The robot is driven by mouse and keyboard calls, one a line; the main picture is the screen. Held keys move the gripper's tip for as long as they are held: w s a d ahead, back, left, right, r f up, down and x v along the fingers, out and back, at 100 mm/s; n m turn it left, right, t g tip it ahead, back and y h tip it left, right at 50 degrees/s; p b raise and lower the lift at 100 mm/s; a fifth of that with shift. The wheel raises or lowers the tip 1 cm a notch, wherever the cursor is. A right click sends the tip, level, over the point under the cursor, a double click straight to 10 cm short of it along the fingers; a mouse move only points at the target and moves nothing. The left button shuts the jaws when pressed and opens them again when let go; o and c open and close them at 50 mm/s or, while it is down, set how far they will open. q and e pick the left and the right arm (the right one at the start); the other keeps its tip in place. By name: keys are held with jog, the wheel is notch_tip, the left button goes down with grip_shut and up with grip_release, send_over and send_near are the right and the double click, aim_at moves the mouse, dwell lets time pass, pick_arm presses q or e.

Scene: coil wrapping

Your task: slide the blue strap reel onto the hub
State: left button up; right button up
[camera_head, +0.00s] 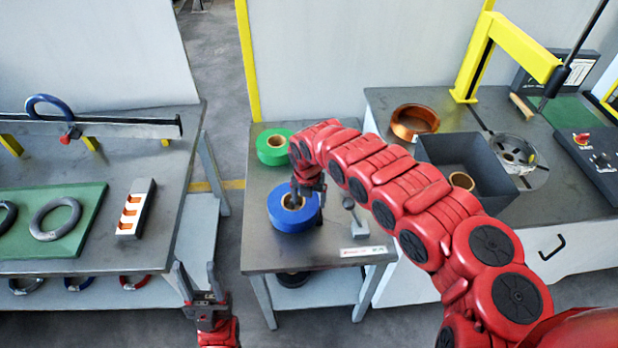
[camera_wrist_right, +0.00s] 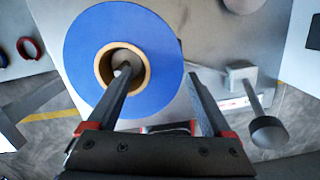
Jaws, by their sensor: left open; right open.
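The blue strap reel (camera_head: 283,216) lies flat on the small middle table, its tan core facing up; it fills the upper left of the right wrist view (camera_wrist_right: 80,45). My right gripper (camera_head: 306,197) is open over the reel. In the right wrist view one finger points into the core and the other is beside the outer rim, with the blue ring between them. A grey bracket with a short rod and round end (camera_head: 356,218) stands right of the reel; I cannot tell if it is the hub. My left gripper (camera_head: 195,270) is open and empty, left of the table.
A green reel (camera_head: 273,148) lies behind the blue one. A dark bin (camera_head: 455,150), a copper coil (camera_head: 414,120) and a round chuck-like fixture (camera_head: 513,152) are on the right bench. The left bench (camera_head: 60,266) holds grey rings on a green mat.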

notch_tip(320, 180, up, 14)
jog(key=s+b, duration=0.2)
jog(key=shift+r, duration=0.2)
jog(key=shift+a, duration=0.1)
